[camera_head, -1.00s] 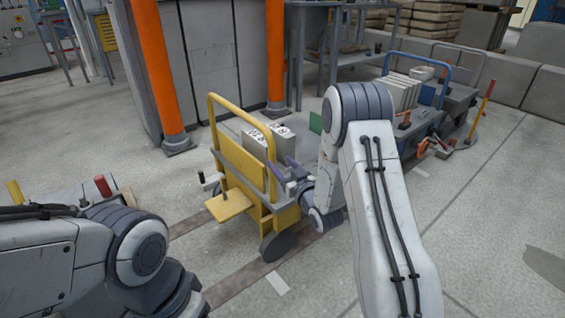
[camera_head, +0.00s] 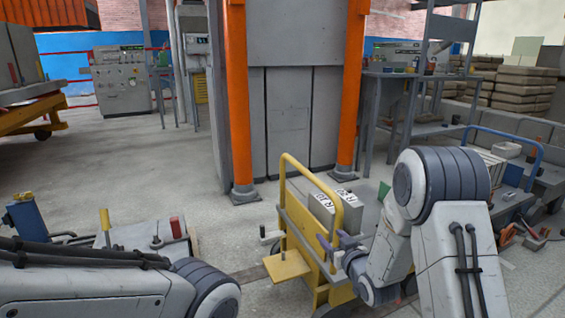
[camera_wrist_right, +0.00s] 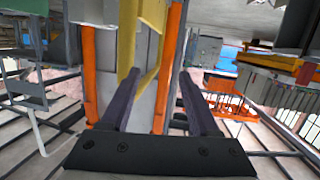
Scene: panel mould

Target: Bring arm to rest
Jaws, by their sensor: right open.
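My right arm comes in from the lower right in the head view. Its gripper (camera_head: 330,243) is beside the yellow-framed cart (camera_head: 301,228), near the cart's upright handle. In the right wrist view the two dark fingers of this gripper (camera_wrist_right: 158,105) stand apart. Part of a yellow bar (camera_wrist_right: 128,40) shows just behind the left finger there; I cannot tell whether they touch. Nothing is clearly held between the fingers. My left arm shows at the lower left of the head view, but its gripper is out of view.
Grey blocks with white labels (camera_head: 336,200) sit on the cart. Orange posts (camera_head: 236,100) stand behind it by a grey cabinet (camera_head: 290,110). A blue-handled cart (camera_head: 510,150) is at the right. Open floor (camera_head: 110,165) lies at the left.

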